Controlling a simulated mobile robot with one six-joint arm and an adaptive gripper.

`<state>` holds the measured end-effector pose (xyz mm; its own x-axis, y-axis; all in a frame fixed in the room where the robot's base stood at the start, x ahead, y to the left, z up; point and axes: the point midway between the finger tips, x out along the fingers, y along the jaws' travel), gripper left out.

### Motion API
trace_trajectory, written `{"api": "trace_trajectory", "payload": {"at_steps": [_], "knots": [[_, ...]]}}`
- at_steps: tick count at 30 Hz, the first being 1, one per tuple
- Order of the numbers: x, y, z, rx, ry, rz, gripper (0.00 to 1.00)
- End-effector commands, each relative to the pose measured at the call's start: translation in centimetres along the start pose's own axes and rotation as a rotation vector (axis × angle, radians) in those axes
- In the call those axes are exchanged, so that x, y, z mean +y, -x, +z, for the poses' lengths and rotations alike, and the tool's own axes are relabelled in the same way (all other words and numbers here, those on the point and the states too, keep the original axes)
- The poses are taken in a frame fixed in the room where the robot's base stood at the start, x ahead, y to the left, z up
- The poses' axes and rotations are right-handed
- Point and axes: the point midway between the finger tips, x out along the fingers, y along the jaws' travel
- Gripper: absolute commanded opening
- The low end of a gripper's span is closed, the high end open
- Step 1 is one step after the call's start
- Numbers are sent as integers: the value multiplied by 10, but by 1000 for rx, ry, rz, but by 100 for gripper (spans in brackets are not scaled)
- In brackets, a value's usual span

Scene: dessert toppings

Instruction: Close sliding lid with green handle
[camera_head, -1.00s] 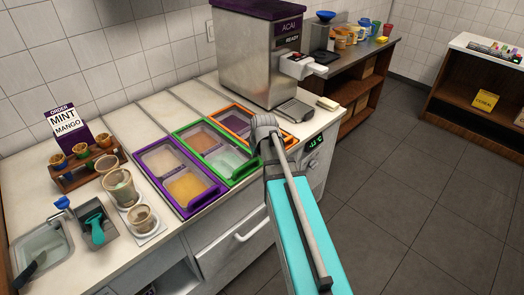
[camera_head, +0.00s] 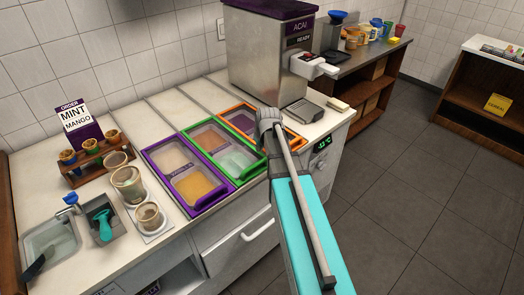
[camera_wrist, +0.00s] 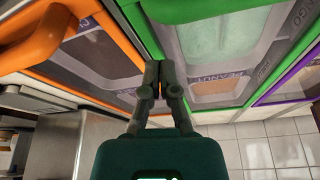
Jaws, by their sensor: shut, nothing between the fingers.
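The green-framed topping bin (camera_head: 236,178) sits in the counter between the purple and orange ones. In the head view it shows a brownish back part and a pale green front part under clear panels. My gripper (camera_wrist: 160,75) is shut and empty, over the border between the orange and green frames. In the wrist view the green frame (camera_wrist: 215,12) fills the top right, with a raised green part near the fingertips. I cannot tell how far the green lid is slid.
The orange-framed bin (camera_wrist: 60,40) is close on the left in the wrist view. The purple-framed bin (camera_head: 192,208) lies left of the green one in the head view. The acai machine (camera_head: 268,62) stands behind. Cups (camera_head: 128,183) stand on the counter at left.

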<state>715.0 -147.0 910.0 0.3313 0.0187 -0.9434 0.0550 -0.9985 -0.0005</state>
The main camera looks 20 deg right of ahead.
Motion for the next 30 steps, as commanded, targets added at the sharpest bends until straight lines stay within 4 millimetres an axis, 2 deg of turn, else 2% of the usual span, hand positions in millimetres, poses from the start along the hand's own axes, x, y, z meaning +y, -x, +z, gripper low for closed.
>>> {"api": "trace_trajectory", "payload": {"at_steps": [1,3,30], "knots": [[0,11,1,-1,-1,0,0],[-1,18,1,-1,0,0,0],[-2,93,1,-1,2,-1,0]]}}
